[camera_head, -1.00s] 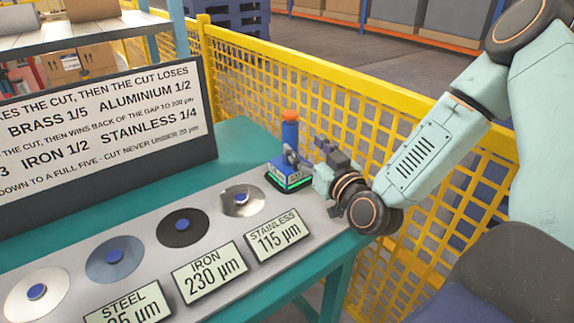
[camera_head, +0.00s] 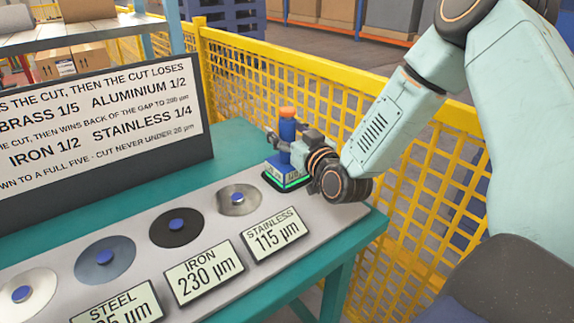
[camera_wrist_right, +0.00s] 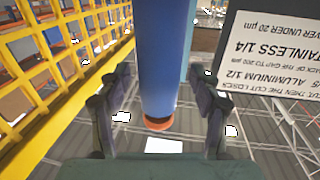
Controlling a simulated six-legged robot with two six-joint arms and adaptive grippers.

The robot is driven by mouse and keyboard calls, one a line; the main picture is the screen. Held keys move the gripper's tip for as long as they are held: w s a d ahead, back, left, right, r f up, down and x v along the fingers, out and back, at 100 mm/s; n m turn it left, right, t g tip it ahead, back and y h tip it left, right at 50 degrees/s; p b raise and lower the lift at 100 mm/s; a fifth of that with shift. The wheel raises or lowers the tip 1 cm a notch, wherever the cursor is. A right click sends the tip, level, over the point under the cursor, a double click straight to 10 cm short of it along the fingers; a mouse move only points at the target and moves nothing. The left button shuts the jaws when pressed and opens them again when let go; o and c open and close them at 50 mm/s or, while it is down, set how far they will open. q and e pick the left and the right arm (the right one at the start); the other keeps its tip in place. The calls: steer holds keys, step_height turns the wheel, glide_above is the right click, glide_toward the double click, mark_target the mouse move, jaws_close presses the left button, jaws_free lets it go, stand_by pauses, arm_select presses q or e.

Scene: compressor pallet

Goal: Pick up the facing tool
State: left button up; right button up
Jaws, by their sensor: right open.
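The facing tool (camera_head: 287,130) stands upright at the right end of the bench, with a blue handle, an orange top and a base with a green glowing edge. The gripper partly hides the tool in the head view. My left gripper is not in view.
Several round discs with blue centres lie on the grey plate (camera_head: 215,265), including the stainless one (camera_head: 245,204). Label cards (camera_head: 275,235) stand before them. A text board (camera_head: 100,140) stands behind. A yellow mesh fence (camera_head: 240,80) runs close behind the bench.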

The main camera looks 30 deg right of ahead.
steer(key=shift+s+d, duration=0.1)
steer(key=shift+c, duration=1.1)
steer(key=c, duration=0.4)
jaws_close()
steer(key=shift+w+r, duration=0.1)
steer(key=shift+w, duration=0.1)
